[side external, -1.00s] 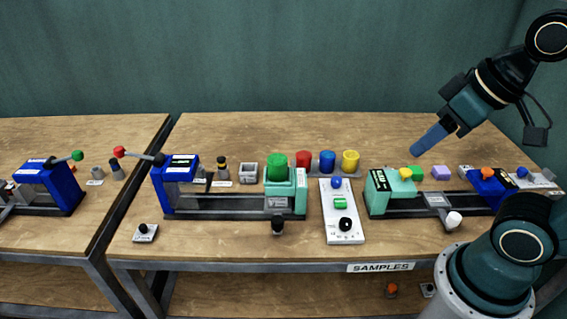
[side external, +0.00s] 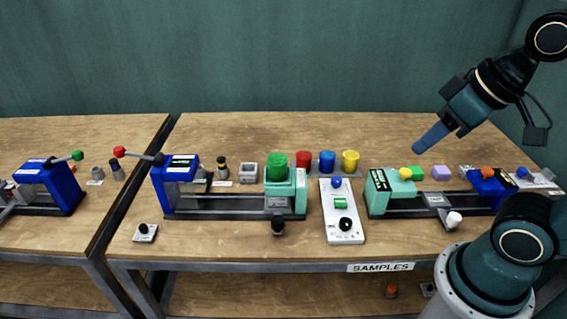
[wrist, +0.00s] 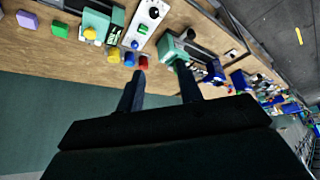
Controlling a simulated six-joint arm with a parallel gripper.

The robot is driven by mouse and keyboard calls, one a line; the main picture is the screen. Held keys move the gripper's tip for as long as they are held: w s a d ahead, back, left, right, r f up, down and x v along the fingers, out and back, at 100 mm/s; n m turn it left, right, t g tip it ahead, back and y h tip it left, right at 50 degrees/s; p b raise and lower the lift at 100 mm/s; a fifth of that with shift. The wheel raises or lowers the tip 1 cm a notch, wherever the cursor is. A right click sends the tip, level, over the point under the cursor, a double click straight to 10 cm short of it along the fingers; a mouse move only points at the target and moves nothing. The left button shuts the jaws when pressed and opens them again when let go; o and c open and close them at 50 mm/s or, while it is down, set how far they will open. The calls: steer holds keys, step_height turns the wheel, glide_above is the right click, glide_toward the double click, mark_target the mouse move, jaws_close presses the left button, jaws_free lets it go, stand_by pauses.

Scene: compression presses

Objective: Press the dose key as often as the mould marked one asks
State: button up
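A white control panel (side external: 341,212) stands at the middle front of the bench. It carries a blue button (side external: 336,183), a green key (side external: 340,203) and a black knob (side external: 345,224). Its small print is unreadable, so I cannot tell which part is the dose key. I cannot make out which mould is marked one. A grey open-topped block (side external: 248,173) stands left of the green cylinder. My gripper (side external: 417,149) is above the back right of the bench, apart from the panel. In the wrist view my gripper (wrist: 159,67) has its fingers spread with nothing between them.
Red (side external: 304,161), blue (side external: 327,162) and yellow (side external: 350,161) cylinders stand behind. Another press (side external: 435,204) is right. The bench's back strip is clear.

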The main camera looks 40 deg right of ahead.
jaws_close()
stand_by(1.4)
